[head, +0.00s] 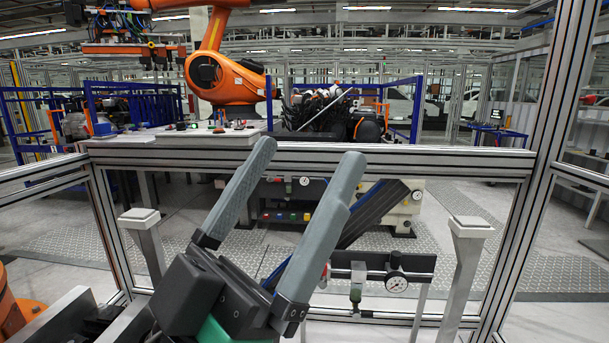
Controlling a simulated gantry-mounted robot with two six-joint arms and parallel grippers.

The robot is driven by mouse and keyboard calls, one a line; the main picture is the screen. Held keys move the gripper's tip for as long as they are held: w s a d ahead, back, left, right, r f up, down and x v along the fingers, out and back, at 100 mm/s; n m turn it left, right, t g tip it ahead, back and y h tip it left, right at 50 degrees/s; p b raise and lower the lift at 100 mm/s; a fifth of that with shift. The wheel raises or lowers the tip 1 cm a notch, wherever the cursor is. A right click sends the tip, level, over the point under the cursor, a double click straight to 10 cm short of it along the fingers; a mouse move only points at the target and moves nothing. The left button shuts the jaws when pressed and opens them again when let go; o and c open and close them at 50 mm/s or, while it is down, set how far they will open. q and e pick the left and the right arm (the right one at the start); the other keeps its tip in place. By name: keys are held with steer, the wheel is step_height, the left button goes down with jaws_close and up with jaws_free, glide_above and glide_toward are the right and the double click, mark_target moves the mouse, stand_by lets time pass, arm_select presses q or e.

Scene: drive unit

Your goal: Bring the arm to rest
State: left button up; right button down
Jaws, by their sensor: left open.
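My left gripper (306,172) shows large in the middle of the head view. Its two long grey fingers point up and to the right and stand apart. It is open, and nothing shows between the fingers. Its dark body and a green part are at the bottom edge. The right gripper is not in view.
An aluminium frame with a crossbar (430,162) and a right post (545,150) stands ahead. Two grey pedestals stand left (145,240) and right (465,260). A pressure gauge (396,282) hangs right of the gripper. Behind are an orange robot (228,80) and a dark drive unit (335,115).

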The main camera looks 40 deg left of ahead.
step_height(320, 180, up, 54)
steer(key=p, duration=5.4)
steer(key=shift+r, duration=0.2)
